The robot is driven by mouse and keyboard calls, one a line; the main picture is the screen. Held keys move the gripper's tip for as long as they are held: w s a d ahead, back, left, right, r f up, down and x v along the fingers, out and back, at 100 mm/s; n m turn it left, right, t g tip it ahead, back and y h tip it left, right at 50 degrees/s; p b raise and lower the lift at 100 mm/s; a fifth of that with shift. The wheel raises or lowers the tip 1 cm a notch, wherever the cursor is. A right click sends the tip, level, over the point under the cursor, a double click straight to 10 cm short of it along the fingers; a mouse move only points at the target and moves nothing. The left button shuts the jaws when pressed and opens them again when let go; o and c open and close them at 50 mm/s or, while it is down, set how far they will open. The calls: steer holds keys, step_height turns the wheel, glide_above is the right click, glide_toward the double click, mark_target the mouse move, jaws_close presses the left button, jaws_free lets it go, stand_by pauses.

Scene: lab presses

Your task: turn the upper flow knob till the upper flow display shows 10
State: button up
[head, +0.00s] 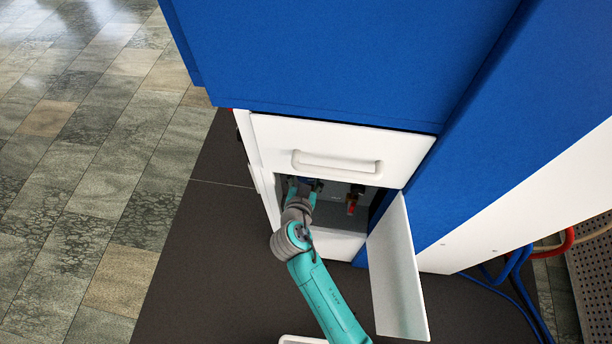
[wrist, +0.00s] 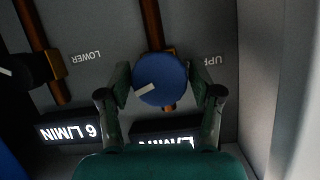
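The upper flow knob (wrist: 160,78) is a round blue knob with a white line, near the label starting "UPP". In the wrist view, where the lettering is upside down, its line points left and slightly down. My gripper (wrist: 160,86) has one finger pad against each side of the knob. In the head view my gripper (head: 303,188) reaches into the open cabinet compartment. The upper flow display (wrist: 165,134) is mostly hidden by my gripper; only part of its lit text shows, and its number cannot be read.
The lower flow display (wrist: 70,132) reads 6 L/MIN, beside a dark lower knob (wrist: 34,70). Copper-coloured pipes run along the grey panel. In the head view a white door (head: 396,268) hangs open right of my arm, and a white drawer front (head: 338,150) sits above the compartment.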

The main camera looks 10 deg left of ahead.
steer(key=c, duration=0.6)
steer(key=shift+n+h, duration=0.9)
steer(key=shift+n, duration=0.2)
steer(key=shift+c, duration=0.2)
steer(key=o, duration=1.2)
steer(key=shift+c, duration=0.2)
steer(key=v, duration=1.2)
